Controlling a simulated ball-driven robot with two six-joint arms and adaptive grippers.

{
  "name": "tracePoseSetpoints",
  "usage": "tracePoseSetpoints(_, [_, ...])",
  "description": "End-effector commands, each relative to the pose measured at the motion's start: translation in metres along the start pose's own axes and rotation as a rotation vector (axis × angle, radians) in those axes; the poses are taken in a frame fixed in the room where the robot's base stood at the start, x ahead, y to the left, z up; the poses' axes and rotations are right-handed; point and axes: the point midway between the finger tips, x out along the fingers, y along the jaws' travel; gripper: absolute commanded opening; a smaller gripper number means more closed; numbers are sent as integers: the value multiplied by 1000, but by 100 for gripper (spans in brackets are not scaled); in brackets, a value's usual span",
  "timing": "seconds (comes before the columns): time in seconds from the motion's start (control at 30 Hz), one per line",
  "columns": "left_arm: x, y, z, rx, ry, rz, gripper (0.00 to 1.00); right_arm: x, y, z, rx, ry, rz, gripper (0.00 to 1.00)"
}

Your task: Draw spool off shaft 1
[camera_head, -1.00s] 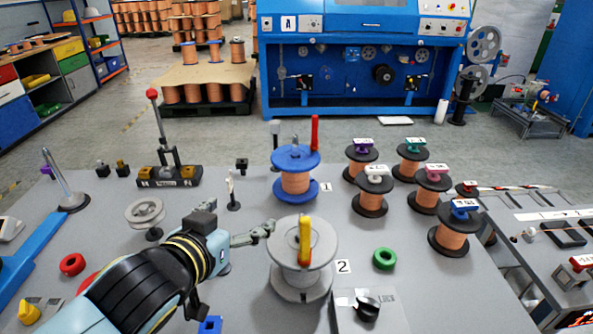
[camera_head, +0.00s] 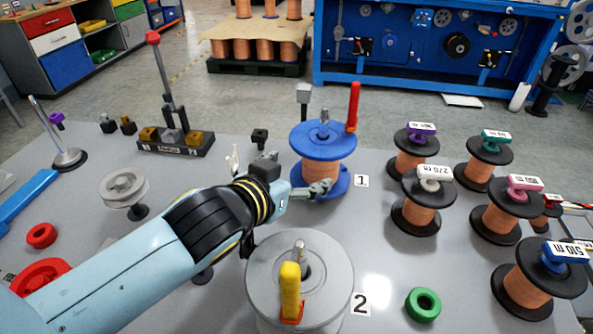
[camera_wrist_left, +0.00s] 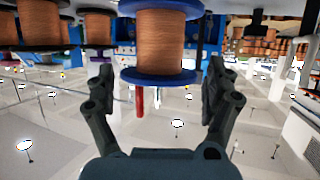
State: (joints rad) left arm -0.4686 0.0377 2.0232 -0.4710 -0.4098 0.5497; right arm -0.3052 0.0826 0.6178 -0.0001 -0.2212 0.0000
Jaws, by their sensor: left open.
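The spool on shaft 1 (camera_head: 322,142) has blue flanges and a copper winding, and stands upright beside the "1" label (camera_head: 361,181). The tip of shaft 1 (camera_head: 324,116) shows above its top flange, with a red lever (camera_head: 353,107) at its right. My left gripper (camera_head: 316,188) is open at the spool's lower front, partly covering the winding and lower flange. In the left wrist view the picture is inverted: the copper winding (camera_wrist_left: 158,45) lies between the two spread fingers, and I cannot tell whether they touch it. My right gripper is not in view.
A grey spool (camera_head: 262,283) with a yellow lever (camera_head: 291,285) stands in front on position 2, close to my left arm. Several black-flanged copper spools (camera_head: 424,203) stand at the right. A green ring (camera_head: 423,304) lies near the front. A red-knobbed stand (camera_head: 172,125) is behind left.

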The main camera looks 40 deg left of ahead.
Motion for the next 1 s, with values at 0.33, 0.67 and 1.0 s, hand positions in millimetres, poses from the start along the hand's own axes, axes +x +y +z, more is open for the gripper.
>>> tracePoseSetpoints(0.33, [65,0,-1,0,2,1,86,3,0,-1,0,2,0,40])
tracePoseSetpoints(0.67, [95,0,0,-1,-1,1,86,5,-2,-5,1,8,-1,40])
tracePoseSetpoints(1.0, [96,0,0,0,-1,1,76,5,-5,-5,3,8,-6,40])
